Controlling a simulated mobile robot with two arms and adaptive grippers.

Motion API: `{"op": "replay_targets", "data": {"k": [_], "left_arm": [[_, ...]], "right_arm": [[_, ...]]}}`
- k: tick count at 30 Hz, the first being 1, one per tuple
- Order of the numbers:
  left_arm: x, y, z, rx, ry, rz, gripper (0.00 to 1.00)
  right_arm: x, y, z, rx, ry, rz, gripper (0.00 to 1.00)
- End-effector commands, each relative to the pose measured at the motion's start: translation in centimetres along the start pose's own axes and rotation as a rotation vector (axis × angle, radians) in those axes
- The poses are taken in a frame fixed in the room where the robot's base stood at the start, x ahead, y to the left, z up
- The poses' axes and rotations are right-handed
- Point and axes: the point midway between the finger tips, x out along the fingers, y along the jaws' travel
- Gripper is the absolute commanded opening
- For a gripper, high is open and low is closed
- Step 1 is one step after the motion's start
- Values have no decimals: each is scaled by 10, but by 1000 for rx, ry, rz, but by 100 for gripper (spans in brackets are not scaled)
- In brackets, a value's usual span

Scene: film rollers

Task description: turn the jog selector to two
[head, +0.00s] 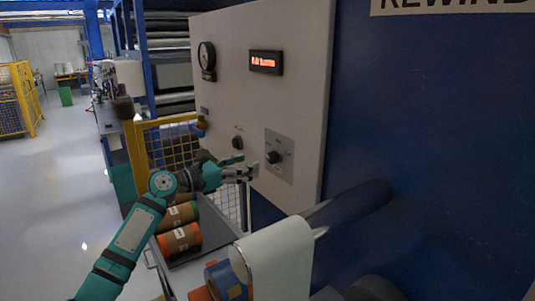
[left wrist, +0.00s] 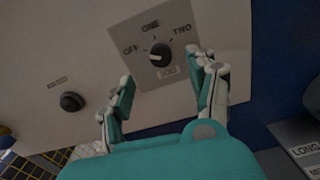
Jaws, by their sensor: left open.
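The jog selector (head: 274,157) is a small black knob on a grey plate (head: 283,173) on the light panel. In the left wrist view the knob (left wrist: 159,56) has the words OFF, ONE and TWO around it and JOG below. A pale mark shows on its left part; its exact setting is hard to tell. My left gripper (head: 251,170) is open and empty, just in front of the plate and slightly below left of the knob. In the left wrist view its fingers (left wrist: 164,78) stand apart, one either side below the knob. My right gripper is out of view.
A round black button (head: 238,142) sits left of the plate. A red-lit display (head: 265,62) and a gauge (head: 207,57) are higher up. Below are a tray with rolls (head: 180,239) and a white web over a roller (head: 277,262). A yellow guard (head: 170,143) stands behind.

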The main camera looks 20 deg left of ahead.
Motion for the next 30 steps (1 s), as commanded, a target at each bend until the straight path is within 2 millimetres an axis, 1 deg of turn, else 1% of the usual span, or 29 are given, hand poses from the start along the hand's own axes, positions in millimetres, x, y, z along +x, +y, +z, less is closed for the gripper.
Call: {"op": "replay_targets", "data": {"k": [1, 6, 9, 12, 17, 24, 25, 30], "left_arm": [[13, 0, 4, -4, -2, -1, 59], [47, 0, 2, -3, -1, -1, 59], [61, 0, 1, -3, -1, 1, 59], [72, 0, 1, -2, -1, 1, 59], [79, 0, 0, 1, 1, 1, 59], [79, 0, -1, 1, 1, 1, 59], [79, 0, -1, 1, 1, 1, 57], [79, 0, -1, 1, 1, 1, 35]], "right_arm": [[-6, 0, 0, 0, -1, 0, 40], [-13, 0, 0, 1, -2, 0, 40], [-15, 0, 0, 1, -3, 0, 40], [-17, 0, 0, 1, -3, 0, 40], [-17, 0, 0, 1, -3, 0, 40], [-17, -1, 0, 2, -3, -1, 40], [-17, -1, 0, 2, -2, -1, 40], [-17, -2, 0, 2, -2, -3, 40]]}}
